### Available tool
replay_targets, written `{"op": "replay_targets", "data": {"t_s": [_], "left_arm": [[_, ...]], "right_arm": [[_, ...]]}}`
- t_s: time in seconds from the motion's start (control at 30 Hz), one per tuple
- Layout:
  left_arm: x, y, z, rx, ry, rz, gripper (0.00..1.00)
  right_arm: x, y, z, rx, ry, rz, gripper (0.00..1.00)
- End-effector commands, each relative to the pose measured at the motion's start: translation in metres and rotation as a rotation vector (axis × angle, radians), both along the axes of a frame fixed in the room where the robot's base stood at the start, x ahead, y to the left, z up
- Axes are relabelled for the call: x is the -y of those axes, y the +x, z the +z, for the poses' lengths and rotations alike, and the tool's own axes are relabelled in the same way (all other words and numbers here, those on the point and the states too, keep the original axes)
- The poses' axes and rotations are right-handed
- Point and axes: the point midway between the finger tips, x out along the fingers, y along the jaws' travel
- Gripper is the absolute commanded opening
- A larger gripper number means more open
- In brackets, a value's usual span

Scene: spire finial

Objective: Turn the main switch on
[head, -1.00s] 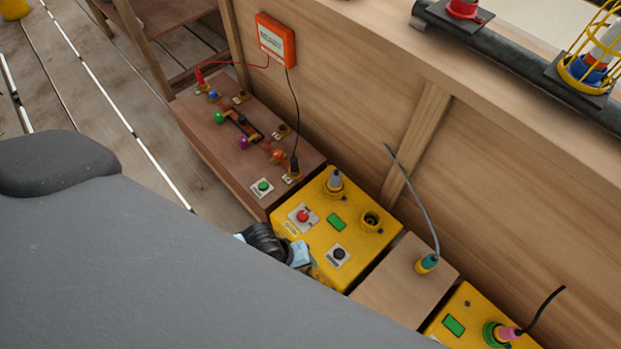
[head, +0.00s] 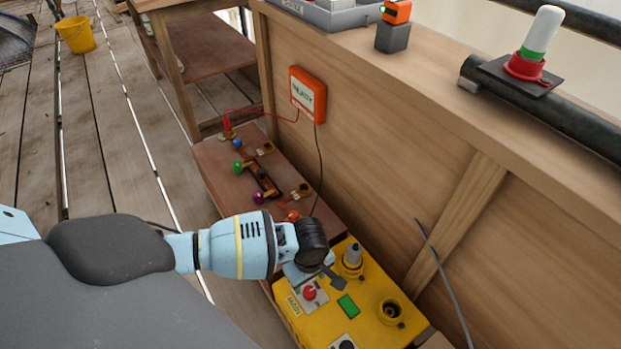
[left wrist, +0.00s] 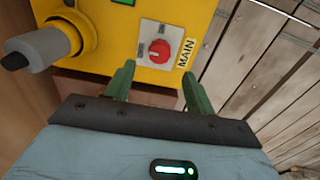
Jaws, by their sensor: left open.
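The main switch is a red knob on a square pale plate. It shows on the yellow box in the head view (head: 309,292) and, beside a "MAIN" label (left wrist: 186,54), in the left wrist view (left wrist: 159,50). I cannot tell any contact. My right gripper is not in view.
The yellow box also bears a grey-capped plug (head: 352,256), a green panel (head: 348,306), a round socket (head: 390,311) and a dark knob. A brown board (head: 225,160) with coloured knobs and wires adjoins it. A wooden wall (head: 400,180) rises behind.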

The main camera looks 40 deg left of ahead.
Motion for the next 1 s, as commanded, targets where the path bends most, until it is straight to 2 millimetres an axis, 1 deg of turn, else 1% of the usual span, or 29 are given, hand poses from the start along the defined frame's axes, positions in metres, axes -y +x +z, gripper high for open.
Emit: {"op": "replay_targets", "data": {"t_s": [0.03, 0.2, 0.3, 0.4, 0.53, 0.8, 0.83, 0.87, 1.0], "left_arm": [[0.0, -0.001, -0.011, -0.004, 0.001, 0.0, 0.55], [0.0, -0.001, -0.038, -0.003, 0.001, -0.001, 0.55], [0.0, -0.001, -0.052, -0.002, 0.0, -0.002, 0.55], [0.0, 0.0, -0.061, -0.001, 0.0, -0.001, 0.55], [0.0, 0.0, -0.067, 0.001, 0.0, -0.001, 0.55], [0.0, 0.0, -0.067, 0.002, -0.002, -0.001, 0.55], [0.0, 0.0, -0.067, 0.002, -0.002, -0.001, 0.53], [0.0, 0.0, -0.067, 0.002, -0.002, -0.001, 0.5], [0.0, 0.0, -0.067, 0.002, -0.002, -0.001, 0.31]], "right_arm": [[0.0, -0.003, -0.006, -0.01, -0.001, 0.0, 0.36], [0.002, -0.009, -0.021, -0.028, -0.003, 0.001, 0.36], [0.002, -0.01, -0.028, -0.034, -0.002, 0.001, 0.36], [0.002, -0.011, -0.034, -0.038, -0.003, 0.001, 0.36], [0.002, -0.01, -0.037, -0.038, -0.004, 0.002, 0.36], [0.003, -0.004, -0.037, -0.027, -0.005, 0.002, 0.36], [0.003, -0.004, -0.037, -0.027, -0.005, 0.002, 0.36], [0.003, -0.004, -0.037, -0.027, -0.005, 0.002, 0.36], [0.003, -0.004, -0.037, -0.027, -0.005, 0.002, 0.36]]}}
